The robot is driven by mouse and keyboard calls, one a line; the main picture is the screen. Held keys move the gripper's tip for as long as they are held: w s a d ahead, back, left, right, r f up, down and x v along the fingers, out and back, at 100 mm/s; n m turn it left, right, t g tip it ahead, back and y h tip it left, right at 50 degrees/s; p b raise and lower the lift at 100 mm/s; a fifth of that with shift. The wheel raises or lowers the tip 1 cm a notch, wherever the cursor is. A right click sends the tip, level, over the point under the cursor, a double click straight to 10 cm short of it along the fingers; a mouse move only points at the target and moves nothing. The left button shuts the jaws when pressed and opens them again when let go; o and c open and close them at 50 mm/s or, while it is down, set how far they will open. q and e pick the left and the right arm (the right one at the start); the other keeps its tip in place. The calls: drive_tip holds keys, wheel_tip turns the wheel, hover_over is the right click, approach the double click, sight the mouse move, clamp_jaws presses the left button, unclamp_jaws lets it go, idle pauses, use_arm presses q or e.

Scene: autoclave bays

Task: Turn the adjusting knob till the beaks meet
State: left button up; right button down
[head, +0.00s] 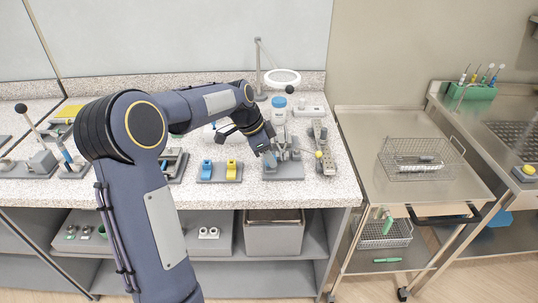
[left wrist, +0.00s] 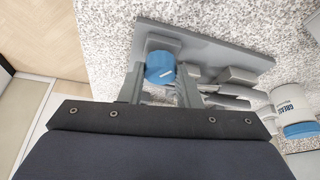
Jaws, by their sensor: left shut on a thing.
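The fixture with the adjusting knob stands on a grey base plate (head: 284,174) near the front right of the speckled bench. The plate also shows in the left wrist view (left wrist: 215,50). The blue adjusting knob (left wrist: 160,68) sits between the two fingers of my left gripper (left wrist: 161,84), which is shut on it. In the head view my left gripper (head: 268,151) reaches the fixture from the left and hides the knob's side. Grey metal jaw parts (left wrist: 228,92) lie to the right of the knob; I cannot tell whether the beaks touch. My right gripper is not in view.
A grease jar (left wrist: 292,112) stands close to the fixture. A holder with blue and yellow pieces (head: 220,172) is to its left, and a jointed metal device (head: 320,150) to its right. A magnifier lamp (head: 282,77) stands behind. A steel cart with a wire basket (head: 425,172) is at right.

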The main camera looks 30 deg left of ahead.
use_arm(q)
drive_tip(key=m, duration=0.2)
drive_tip(key=m+g+h+p, duration=0.1)
drive_tip(key=m, duration=0.1)
drive_tip(key=shift+w+a+r+m+g, duration=0.1)
drive_tip(key=shift+w+m+g, duration=0.05)
drive_tip(key=shift+m+g, duration=0.15)
drive_tip(key=m+g+p, duration=0.1)
drive_tip(key=m+p, duration=0.1)
drive_tip(key=m, duration=0.1)
drive_tip(key=shift+w+m, duration=0.1)
drive_tip(key=shift+m, duration=0.2)
drive_tip(key=shift+m+g+p, duration=0.65)
drive_tip(key=shift+m+g, duration=0.15)
drive_tip(key=shift+m, duration=0.6)
drive_tip(key=o, duration=1)
